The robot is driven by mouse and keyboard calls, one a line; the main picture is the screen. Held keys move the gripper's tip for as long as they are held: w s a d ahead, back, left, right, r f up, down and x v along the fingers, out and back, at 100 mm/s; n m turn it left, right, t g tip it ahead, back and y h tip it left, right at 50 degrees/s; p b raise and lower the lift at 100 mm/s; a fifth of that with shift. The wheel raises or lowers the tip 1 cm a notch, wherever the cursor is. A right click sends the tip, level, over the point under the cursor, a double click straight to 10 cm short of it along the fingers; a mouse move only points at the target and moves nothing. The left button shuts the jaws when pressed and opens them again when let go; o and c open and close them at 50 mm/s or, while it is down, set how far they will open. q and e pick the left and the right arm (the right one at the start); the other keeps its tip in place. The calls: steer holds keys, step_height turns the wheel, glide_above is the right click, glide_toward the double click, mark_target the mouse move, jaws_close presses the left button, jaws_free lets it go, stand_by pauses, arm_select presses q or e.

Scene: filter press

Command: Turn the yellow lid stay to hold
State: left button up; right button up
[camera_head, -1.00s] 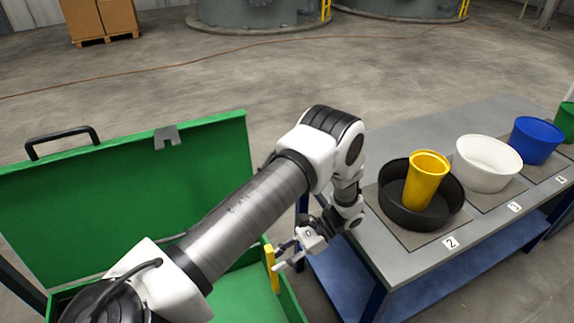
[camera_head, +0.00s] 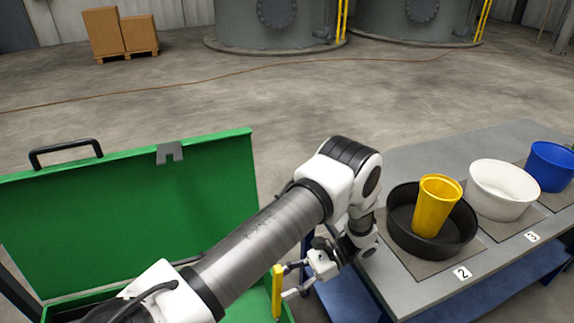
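The yellow lid stay (camera_head: 277,292) is a short upright bar at the right side of the green box (camera_head: 262,300), low in the picture. The green lid (camera_head: 130,210) stands open behind it, with a black handle (camera_head: 66,147) and a grey catch (camera_head: 170,153) on its top edge. My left gripper (camera_head: 288,281) is just right of the stay, its two thin fingers apart and pointing left at it. Whether the fingertips touch the stay I cannot tell. My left arm hides part of the box and lid. My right gripper is out of view.
A grey bench (camera_head: 400,285) stands at the right. On it are a black pan (camera_head: 402,222) holding a yellow cup (camera_head: 437,205), a white bowl (camera_head: 503,190) and a blue bucket (camera_head: 550,168). The floor behind is open. Cartons (camera_head: 120,35) and tanks stand far back.

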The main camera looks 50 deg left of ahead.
arm_select(q)
steer(key=v, duration=0.7)
steer(key=shift+w, duration=0.2)
steer(key=shift+d, duration=0.1)
